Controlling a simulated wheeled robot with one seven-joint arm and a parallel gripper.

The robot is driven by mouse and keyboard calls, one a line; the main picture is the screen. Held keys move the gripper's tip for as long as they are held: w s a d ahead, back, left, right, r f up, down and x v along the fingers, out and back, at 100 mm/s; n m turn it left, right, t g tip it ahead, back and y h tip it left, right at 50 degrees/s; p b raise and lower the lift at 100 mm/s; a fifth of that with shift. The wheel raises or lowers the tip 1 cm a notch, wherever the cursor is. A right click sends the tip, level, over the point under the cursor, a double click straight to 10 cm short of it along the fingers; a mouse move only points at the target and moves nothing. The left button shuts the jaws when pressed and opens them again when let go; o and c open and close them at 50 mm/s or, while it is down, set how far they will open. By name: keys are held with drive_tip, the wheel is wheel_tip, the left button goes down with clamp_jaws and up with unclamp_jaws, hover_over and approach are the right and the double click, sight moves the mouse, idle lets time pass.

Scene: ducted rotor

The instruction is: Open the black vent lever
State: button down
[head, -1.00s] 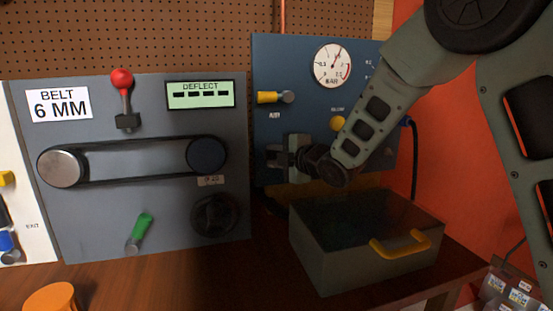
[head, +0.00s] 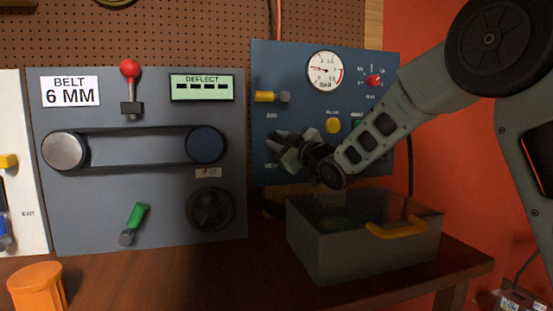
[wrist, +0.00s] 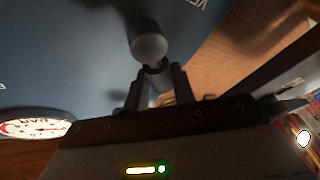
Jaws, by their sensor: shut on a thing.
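The black vent lever (wrist: 150,47) shows in the wrist view as a dark round hub with a short bar running down between my fingers. My gripper (wrist: 157,88) is shut on that bar, one finger on each side. In the head view my gripper (head: 285,152) is tilted against the lower left of the blue panel (head: 290,105), beside a partly covered label. It hides the lever there. The pressure gauge (head: 325,72) above has its needle pointing to the left.
A yellow lever (head: 265,96) and a yellow button (head: 333,126) are on the blue panel. The grey belt panel (head: 100,205) stands to the left, with an orange container (head: 38,288) in front.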

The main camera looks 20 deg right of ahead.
drive_tip(key=shift+d+r+m+t+h+b, duration=0.1)
drive_tip(key=shift+d+m+t+h+b, duration=0.2)
drive_tip(key=shift+m+b, duration=0.6)
drive_tip(key=shift+d+r+m+t+h+b, duration=0.1)
drive_tip(key=shift+d+m+t+b, duration=0.2)
drive_tip(key=shift+m+t+b, duration=0.55)
drive_tip(key=shift+m+g, duration=0.35)
drive_tip(key=c, duration=1.2)
unclamp_jaws()
drive_tip(key=shift+o, duration=0.2)
drive_tip(key=shift+d, duration=0.1)
drive_tip(key=s+d, duration=0.4)
drive_tip(key=s, duration=0.8)
drive_tip(key=shift+s+f, duration=0.15)
drive_tip(key=shift+s, duration=0.1)
drive_tip(key=shift+d, duration=0.1)
